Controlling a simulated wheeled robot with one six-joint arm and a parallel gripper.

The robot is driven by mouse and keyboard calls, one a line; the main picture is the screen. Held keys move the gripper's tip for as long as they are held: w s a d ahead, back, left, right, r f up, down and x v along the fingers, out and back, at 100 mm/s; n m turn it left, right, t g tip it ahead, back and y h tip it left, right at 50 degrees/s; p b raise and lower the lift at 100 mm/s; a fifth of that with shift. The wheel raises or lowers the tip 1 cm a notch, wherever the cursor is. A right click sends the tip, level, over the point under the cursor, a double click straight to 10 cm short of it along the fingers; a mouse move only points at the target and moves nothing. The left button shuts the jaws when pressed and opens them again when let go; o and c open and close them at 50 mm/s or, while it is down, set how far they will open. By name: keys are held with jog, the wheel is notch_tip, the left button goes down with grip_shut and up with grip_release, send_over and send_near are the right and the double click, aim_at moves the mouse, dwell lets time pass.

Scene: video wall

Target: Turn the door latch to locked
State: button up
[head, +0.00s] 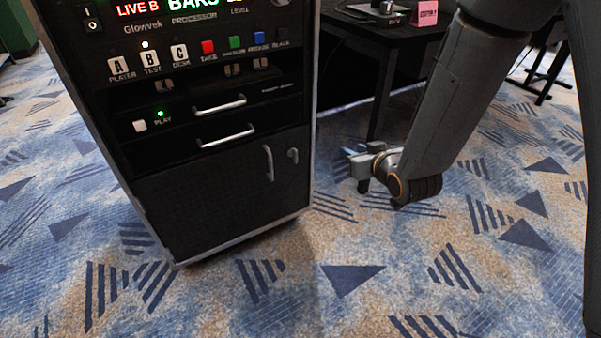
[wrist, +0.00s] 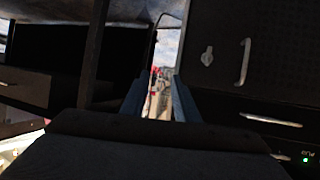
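The door latch (head: 293,155) is a small light metal knob on the black lower door (head: 215,195) of the rack cabinet, right of the door's vertical handle (head: 268,162). In the wrist view, which looks upside down, the latch (wrist: 207,56) sits left of the handle (wrist: 244,62). The latch's turn lies roughly upright, slightly tilted; I cannot read any locked mark. My gripper (head: 352,167) is right of the cabinet, apart from the latch. In the wrist view its two fingers (wrist: 158,98) stand apart with nothing between them.
Two drawers with bar handles (head: 225,135) and a panel of labelled buttons (head: 180,60) are above the door. A dark table (head: 375,35) with a pink card (head: 425,14) stands behind my arm. Patterned carpet in front of the cabinet (head: 300,285) is clear.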

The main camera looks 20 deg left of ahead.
aim_at(296, 156)
jog(key=s+a+f+n+t+y+b, duration=0.1)
jog(key=a+f+n+y+b, duration=0.1)
jog(key=a+f+y+b, duration=0.65)
jog(key=w+a+b, duration=0.1)
jog(key=a, duration=0.2)
jog(key=w+a+h+b, duration=0.1)
jog(key=w+a+b, duration=0.1)
jog(key=w+a+f+h+b, duration=0.1)
jog(key=a, duration=0.2)
jog(key=shift+w+a+f, duration=0.1)
jog(key=shift+w+a, duration=0.1)
jog(key=shift+a, duration=0.1)
jog(key=shift+c, duration=0.3)
grip_shut()
